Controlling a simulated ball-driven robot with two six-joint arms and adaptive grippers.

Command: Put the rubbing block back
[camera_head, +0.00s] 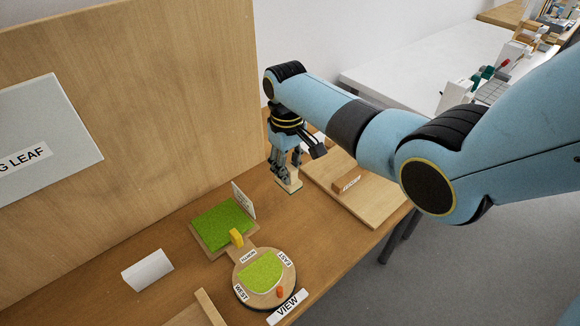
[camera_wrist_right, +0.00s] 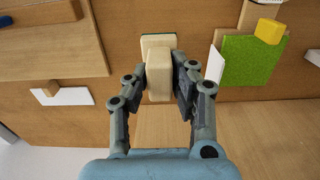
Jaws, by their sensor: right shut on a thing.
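The rubbing block (camera_head: 290,187) is a small pale wooden block with a thin green layer along its bottom edge. My right gripper (camera_head: 284,171) is shut on it from above, and the block is at or just above the table; I cannot tell whether it touches. In the right wrist view, the block (camera_wrist_right: 160,78) sits between the two fingers of the right gripper (camera_wrist_right: 168,88), with a green edge at its far end. My left gripper is not in view.
A wooden board (camera_head: 375,207) with a labelled wooden block (camera_head: 347,184) lies right of the gripper. A green square pad (camera_head: 222,226) with an upright card stands left. A round labelled wooden piece (camera_head: 265,300) is near the front edge. A tall wooden panel (camera_head: 150,100) rises behind.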

